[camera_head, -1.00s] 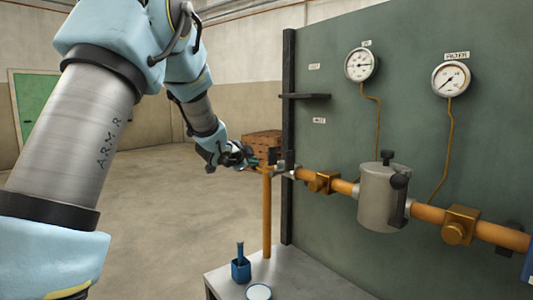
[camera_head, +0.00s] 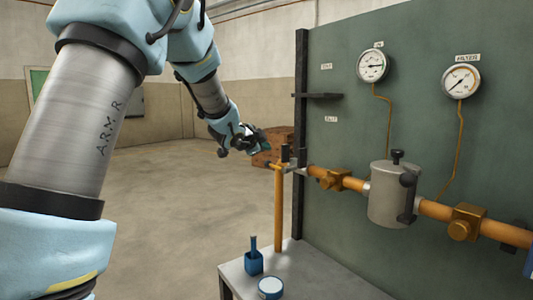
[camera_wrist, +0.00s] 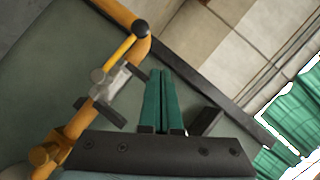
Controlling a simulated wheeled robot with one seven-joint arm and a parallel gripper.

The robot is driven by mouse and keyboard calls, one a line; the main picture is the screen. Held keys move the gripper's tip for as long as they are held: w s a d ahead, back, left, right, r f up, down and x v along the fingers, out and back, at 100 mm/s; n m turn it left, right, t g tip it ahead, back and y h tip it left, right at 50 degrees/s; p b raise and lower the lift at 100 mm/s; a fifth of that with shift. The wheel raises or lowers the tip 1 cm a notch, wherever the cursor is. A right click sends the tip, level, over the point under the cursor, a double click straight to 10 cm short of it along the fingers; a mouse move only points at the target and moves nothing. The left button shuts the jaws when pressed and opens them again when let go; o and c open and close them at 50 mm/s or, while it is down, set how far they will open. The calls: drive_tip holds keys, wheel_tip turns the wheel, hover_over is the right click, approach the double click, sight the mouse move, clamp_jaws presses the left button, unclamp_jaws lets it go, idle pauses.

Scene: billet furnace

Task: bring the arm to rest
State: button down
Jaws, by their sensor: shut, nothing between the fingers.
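My arm reaches from the left in the head view. My gripper (camera_head: 262,146) hangs in the air just left of and a little above the orange pipe's end (camera_head: 276,167). Its two green fingers (camera_wrist: 160,100) lie side by side in the wrist view, closed with nothing between them. In the wrist view the pipe (camera_wrist: 108,95) and its small fitting pass left of the fingers, apart from them in the picture.
A green panel (camera_head: 430,115) carries two gauges (camera_head: 373,66) (camera_head: 461,80), a grey canister (camera_head: 392,195) and a dark shelf (camera_head: 318,96). Open floor (camera_head: 165,200) lies to the left.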

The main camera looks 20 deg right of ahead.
drive_tip(key=w+r+v, duration=0.1)
drive_tip(key=v, duration=0.6)
drive_tip(key=shift+s+a+b, duration=0.15)
drive_tip(key=shift+a+b, duration=0.3)
drive_tip(key=shift+a, duration=0.05)
drive_tip(key=s+a+f+n+g+y, duration=0.1)
drive_tip(key=a+f+n+y, duration=0.45)
drive_tip(key=a, duration=0.55)
drive_tip(key=s+a+f+n+y, duration=0.1)
drive_tip(key=a+f+n+y, duration=0.2)
drive_tip(key=a+f+n, duration=0.6)
drive_tip(key=s+a+f+n+g+y, duration=0.1)
drive_tip(key=s+a+f+n+g, duration=0.2)
drive_tip(key=s+a, duration=0.4)
drive_tip(key=s+a+f+n+g+y, duration=0.1)
drive_tip(key=s+a+f+n+g, duration=0.2)
drive_tip(key=s+a+f, duration=0.3)
drive_tip(key=s+a+g, duration=0.1)
drive_tip(key=s, duration=0.4)
drive_tip(key=shift+s+f, duration=0.25)
drive_tip(key=shift+a, duration=0.1)
